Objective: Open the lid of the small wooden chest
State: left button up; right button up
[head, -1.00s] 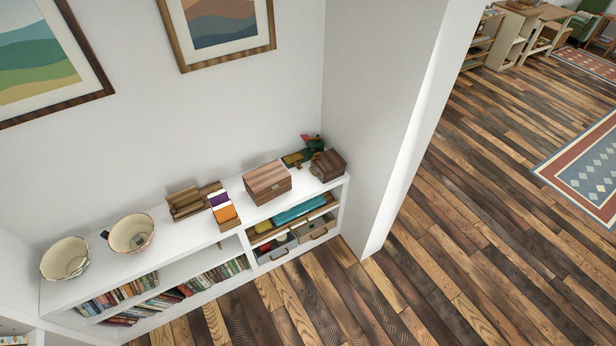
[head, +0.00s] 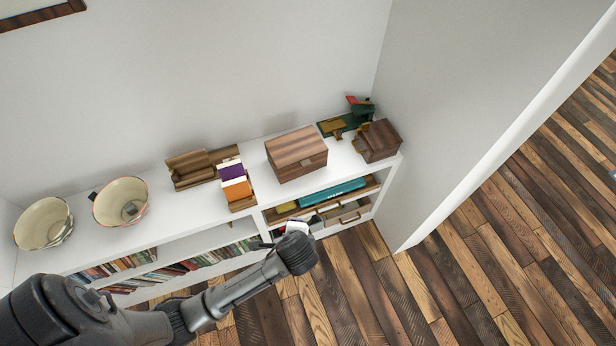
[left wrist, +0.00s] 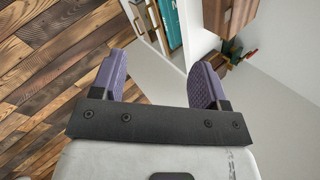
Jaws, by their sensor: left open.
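The small wooden chest (head: 296,153), brown with striped grain and a small clasp on its front, stands on the white shelf top with its lid shut. In the left wrist view a wooden box, seemingly this chest (left wrist: 228,14), shows at the top, beyond the fingers. My left gripper (left wrist: 158,78) is open and empty, its purple-padded fingers wide apart. In the head view my left arm reaches in from the lower left, its hand in front of the shelf, below the chest and apart from it; the fingers are mostly hidden there. My right gripper is not in view.
A darker wooden box (head: 378,140) and a green object (head: 340,124) stand right of the chest. A tray of coloured cards (head: 235,184), wooden pieces (head: 196,168) and two bowls (head: 121,202) (head: 43,222) stand left. Books fill the shelves below; a wall rises at right.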

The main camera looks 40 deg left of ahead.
pick_arm(q)
jog(key=w+a+f+m+t+y+b, duration=0.25)
jog(key=w+f+m+y+b, duration=0.35)
jog(key=w+b, duration=0.6)
jog(key=w+a+f+m+t+y+b, duration=0.1)
jog(key=w+a+f+m+y+b, duration=0.3)
jog(key=w+f+b, duration=0.85)
jog(key=shift+m+g+y, duration=0.25)
jog(key=shift+m+y, duration=0.35)
jog(key=shift+m, duration=0.2)
jog(key=shift+w+a+r+b, duration=0.6)
jog(key=shift+a+b, duration=0.75)
jog(key=shift+a, duration=0.55)
jog(key=shift+w+a+r+b, duration=0.65)
jog(key=shift+a+b, duration=0.65)
jog(key=shift+a, duration=0.6)
jog(key=shift+w+a+r+b, duration=0.45)
jog(key=shift+a+r+b, duration=0.3)
jog(key=shift+a+b, duration=0.9)
jog(key=shift+a+p, duration=0.25)
jog(key=shift+p, duration=0.05)
